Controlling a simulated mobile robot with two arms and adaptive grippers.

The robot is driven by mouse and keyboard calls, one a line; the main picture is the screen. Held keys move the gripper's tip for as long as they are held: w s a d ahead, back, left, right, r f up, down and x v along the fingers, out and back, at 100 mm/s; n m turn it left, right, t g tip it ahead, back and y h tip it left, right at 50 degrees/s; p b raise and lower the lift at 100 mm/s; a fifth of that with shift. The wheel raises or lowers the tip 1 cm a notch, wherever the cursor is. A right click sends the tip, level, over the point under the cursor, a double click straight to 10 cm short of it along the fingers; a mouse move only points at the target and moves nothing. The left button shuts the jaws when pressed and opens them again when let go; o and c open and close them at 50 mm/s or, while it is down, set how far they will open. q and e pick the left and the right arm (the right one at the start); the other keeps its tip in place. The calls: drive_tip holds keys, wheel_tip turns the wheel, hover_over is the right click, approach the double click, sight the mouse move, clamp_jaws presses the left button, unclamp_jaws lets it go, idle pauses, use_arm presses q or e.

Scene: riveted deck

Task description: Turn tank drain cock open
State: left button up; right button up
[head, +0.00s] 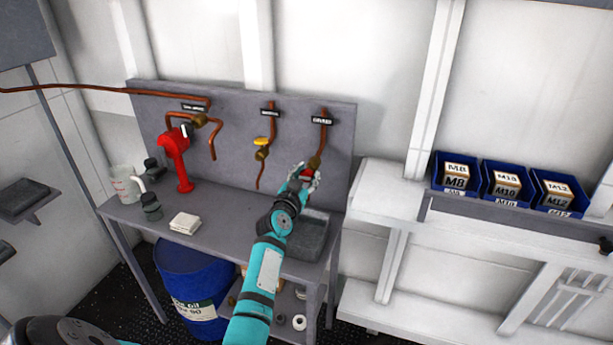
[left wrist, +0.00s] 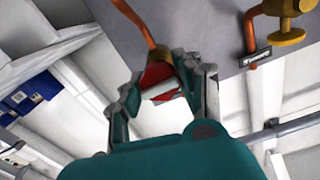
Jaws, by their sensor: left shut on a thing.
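A grey panel (head: 232,150) behind the bench carries copper pipes with three cocks. The right cock has a red handle (head: 308,173); its black label (head: 322,120) is too small to read surely. My left gripper (head: 303,181) is at this handle. In the left wrist view the left gripper (left wrist: 167,90) has its fingers on both sides of the red handle (left wrist: 159,76), shut on it; a pale bar crosses the red part. The middle cock has a yellow handle (head: 262,141). The left cock (head: 199,121) is partly behind a red stand. My right gripper is not in view.
The bench (head: 235,230) holds a red hand-pump-like stand (head: 178,160), a white jug (head: 124,185), dark jars, a folded cloth (head: 185,223) and a grey tray (head: 310,240) under my arm. A blue drum (head: 190,290) stands below. Blue bins (head: 500,184) sit right.

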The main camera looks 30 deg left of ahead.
use_arm(q)
drive_tip(key=n, duration=0.8)
drive_tip(key=shift+p, duration=0.3)
drive_tip(key=n, duration=0.5)
drive_tip(key=shift+a+n, duration=0.1)
drive_tip(key=shift+n, duration=0.3)
drive_tip(key=shift+f+n+p, duration=0.15)
drive_tip(key=shift+n+p, duration=0.25)
drive_tip(key=shift+n, duration=1.5)
drive_tip(key=o, duration=1.2)
drive_tip(key=shift+s, duration=0.15)
